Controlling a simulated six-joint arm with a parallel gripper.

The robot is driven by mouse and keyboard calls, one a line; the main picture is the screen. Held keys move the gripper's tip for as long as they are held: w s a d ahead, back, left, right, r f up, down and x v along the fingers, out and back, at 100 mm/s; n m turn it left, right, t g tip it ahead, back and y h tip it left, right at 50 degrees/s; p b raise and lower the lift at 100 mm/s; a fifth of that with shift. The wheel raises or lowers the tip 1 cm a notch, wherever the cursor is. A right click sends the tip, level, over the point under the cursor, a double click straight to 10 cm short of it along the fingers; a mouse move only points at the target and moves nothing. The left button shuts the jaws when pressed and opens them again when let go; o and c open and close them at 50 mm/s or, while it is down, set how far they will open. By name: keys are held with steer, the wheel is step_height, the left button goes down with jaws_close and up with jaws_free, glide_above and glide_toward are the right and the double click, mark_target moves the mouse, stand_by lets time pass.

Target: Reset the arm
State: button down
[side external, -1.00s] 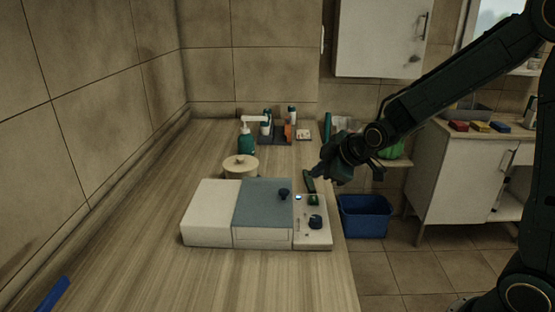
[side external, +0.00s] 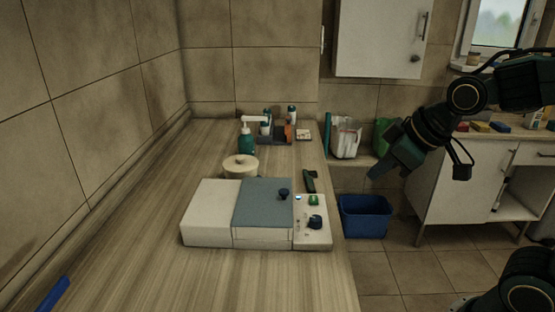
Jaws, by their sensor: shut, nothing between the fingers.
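My gripper (side external: 374,176) is at the right, clear of the counter's right edge and above the blue bin. It points down and to the left and is shut with nothing held. My arm folds back up to the right. The white basin unit (side external: 208,212) sits on the wooden counter (side external: 130,200). Its grey-blue lid (side external: 263,208) lies flat and carries a dark knob (side external: 284,194). The control panel (side external: 312,238) on its right side has a dark dial (side external: 316,222) and a green switch (side external: 313,200).
A dark green handheld object (side external: 309,181) lies behind the panel near the counter edge. A cream round container (side external: 240,166), a green pump bottle (side external: 246,142) and a caddy (side external: 270,134) stand farther back. The blue bin (side external: 364,216) is on the floor. The counter's front left is mostly clear.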

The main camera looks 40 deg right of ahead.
steer(key=s+m+g, duration=0.1)
steer(key=s+m, duration=0.2)
steer(key=s, duration=0.7)
steer(key=shift+s+a+r, duration=0.3)
steer(key=shift+a+r, duration=0.1)
steer(key=shift+r, duration=0.05)
